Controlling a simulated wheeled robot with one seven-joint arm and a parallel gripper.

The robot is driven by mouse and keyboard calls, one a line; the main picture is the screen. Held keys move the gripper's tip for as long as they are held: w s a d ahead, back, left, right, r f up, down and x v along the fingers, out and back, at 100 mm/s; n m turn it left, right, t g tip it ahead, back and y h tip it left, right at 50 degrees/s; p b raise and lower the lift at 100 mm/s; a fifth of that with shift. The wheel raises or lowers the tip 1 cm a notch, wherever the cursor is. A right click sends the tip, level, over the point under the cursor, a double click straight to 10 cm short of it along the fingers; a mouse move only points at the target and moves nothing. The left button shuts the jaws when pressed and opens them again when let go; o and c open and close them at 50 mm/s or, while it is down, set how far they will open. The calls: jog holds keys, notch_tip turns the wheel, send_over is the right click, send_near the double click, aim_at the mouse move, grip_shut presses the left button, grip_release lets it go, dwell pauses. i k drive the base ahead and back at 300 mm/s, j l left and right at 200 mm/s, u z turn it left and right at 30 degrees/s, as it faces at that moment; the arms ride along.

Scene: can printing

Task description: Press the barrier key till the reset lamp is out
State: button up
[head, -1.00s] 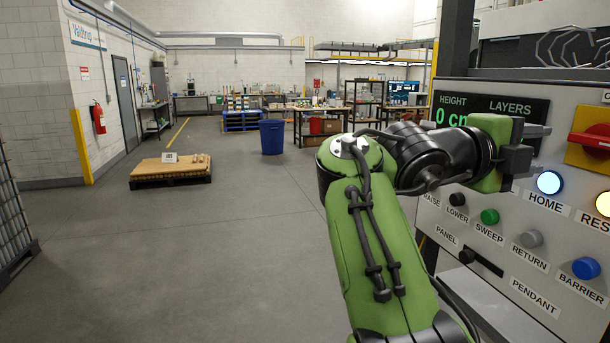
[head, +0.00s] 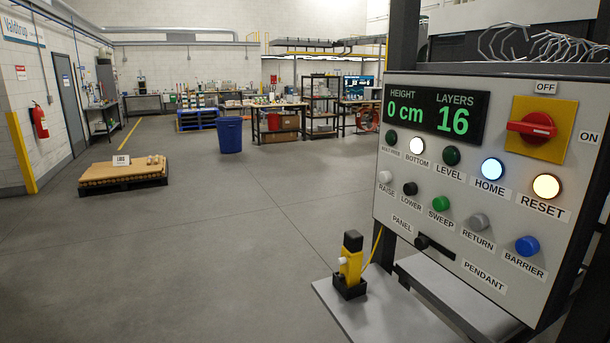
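The blue barrier key (head: 528,246) sits at the lower right of the grey control panel (head: 400,228), above the label BARRIER. The reset lamp (head: 546,186) glows warm yellow-white above the label RESET. The bottom lamp (head: 417,146) and home lamp (head: 493,169) are also lit, while the level lamp (head: 451,156) is dark green. The display (head: 436,110) reads height 0 cm and layers 16. My gripper and arm are out of the head view now.
A yellow and black pendant (head: 351,262) stands on a grey shelf (head: 380,312) left of the panel's foot. A red rotary switch (head: 531,125) is at the panel's upper right. Open floor (head: 200,250) lies to the left, with a loaded pallet (head: 123,173) beyond.

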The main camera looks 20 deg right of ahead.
aim_at(526, 247)
jog(key=z, duration=1.25)
